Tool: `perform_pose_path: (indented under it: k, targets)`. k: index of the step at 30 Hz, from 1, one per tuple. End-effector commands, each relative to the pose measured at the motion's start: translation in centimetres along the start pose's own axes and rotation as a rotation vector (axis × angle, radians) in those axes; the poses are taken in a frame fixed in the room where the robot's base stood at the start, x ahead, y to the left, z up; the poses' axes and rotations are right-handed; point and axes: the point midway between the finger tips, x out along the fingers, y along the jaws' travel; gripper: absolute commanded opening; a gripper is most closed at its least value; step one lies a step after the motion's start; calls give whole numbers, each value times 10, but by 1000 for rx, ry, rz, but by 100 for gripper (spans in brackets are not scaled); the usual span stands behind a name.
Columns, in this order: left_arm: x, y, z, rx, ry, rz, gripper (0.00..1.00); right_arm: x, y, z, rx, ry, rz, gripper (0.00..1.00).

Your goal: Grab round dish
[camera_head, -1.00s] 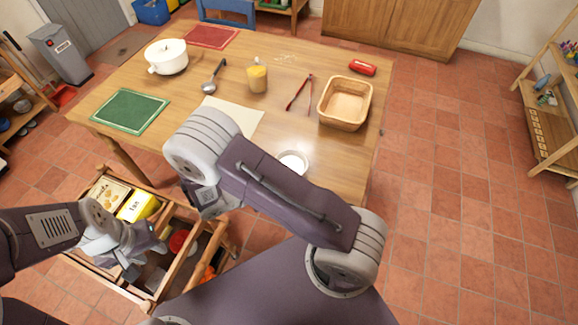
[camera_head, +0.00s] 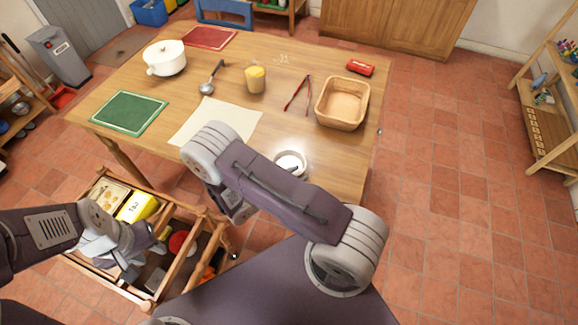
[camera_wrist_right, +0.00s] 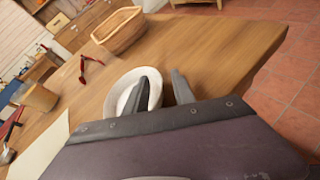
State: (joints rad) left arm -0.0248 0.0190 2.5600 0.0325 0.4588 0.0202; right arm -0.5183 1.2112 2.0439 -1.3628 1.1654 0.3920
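The round dish (camera_head: 287,160) is a small white bowl near the front edge of the wooden table. In the right wrist view the dish (camera_wrist_right: 119,90) lies just beyond my right gripper (camera_wrist_right: 163,86). That gripper is open; its left finger overlaps the dish and its right finger is beside the rim, on the right. I cannot tell whether either finger touches it. In the head view my right arm hides most of its gripper. My left gripper (camera_head: 130,266) is over the wooden crate at lower left; its fingers are unclear.
A wicker basket (camera_head: 343,102), red tongs (camera_head: 297,94), cream mat (camera_head: 213,119), yellow-filled glass (camera_head: 255,79), ladle (camera_head: 207,87) and white pot (camera_head: 166,58) are on the table (camera_head: 320,55). The wooden crate (camera_head: 183,277) holds several items.

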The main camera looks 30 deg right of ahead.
Motion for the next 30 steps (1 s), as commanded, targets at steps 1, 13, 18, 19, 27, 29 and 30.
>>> perform_pose_path:
  k: [1, 13, 18, 19, 27, 29, 30]
  targets:
    - [0, 0, 0, 0, 0, 0, 36, 3, 0, 0, -1, 0, -1, 31]
    - [0, 0, 0, 0, 0, 0, 36, 4, 0, 0, 0, 1, 1, 0]
    - [0, 0, 0, 0, 0, 0, 36, 4, 0, 0, 0, 1, 0, 0]
    - [0, 0, 0, 0, 0, 0, 36, 4, 0, 0, 0, 1, 0, 0]
    - [-1, 0, 0, 0, 0, 0, 36, 2, 1, 3, 1, 2, 1, 0]
    - [-1, 0, 0, 0, 0, 0, 36, 1, 2, 8, 1, 1, 0, 0]
    - [-2, 0, 0, 0, 0, 0, 36, -1, 4, 12, 2, 1, 1, 0]
